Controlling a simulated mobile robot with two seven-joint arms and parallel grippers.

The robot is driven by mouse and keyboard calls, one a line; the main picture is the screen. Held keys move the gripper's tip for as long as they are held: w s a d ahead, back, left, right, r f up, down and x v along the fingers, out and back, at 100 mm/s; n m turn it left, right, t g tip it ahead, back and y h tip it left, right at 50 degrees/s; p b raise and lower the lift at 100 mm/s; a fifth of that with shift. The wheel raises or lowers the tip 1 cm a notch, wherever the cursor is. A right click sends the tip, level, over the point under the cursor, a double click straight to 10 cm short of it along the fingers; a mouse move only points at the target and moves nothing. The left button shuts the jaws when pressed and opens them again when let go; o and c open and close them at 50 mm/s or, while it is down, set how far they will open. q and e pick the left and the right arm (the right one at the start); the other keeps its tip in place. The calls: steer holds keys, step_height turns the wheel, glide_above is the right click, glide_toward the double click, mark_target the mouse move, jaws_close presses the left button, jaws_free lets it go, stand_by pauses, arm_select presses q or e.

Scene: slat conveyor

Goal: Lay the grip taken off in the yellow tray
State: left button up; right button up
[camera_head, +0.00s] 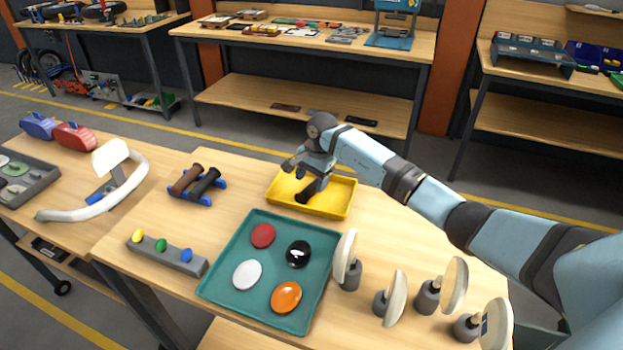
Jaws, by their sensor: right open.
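The yellow tray (338,200) sits on the wooden table at its far side. A black grip (304,194) shows in the tray, partly hidden by my gripper. My right gripper (306,178) is open and reaches down over the tray, just above the grip; I cannot tell whether its fingers touch it. A brown grip (186,179) and another black grip (206,182) lie in a blue rack (207,200) left of the tray. My left gripper is not in view.
A green tray (322,270) with colored discs stands in front. Several round-headed pieces (346,258) stand at right. A grey bar (172,253) with colored knobs and a white curved handlebar (105,209) lie left. Bare table separates the rack and green tray.

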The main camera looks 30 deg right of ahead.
step_height(320, 180, up, 14)
steer(key=d+b, duration=0.1)
steer(key=d, duration=0.1)
steer(key=shift+s+f+b, duration=0.2)
steer(key=shift+s+b, duration=0.15)
steer(key=shift+s, duration=0.1)
stand_by(0.3)
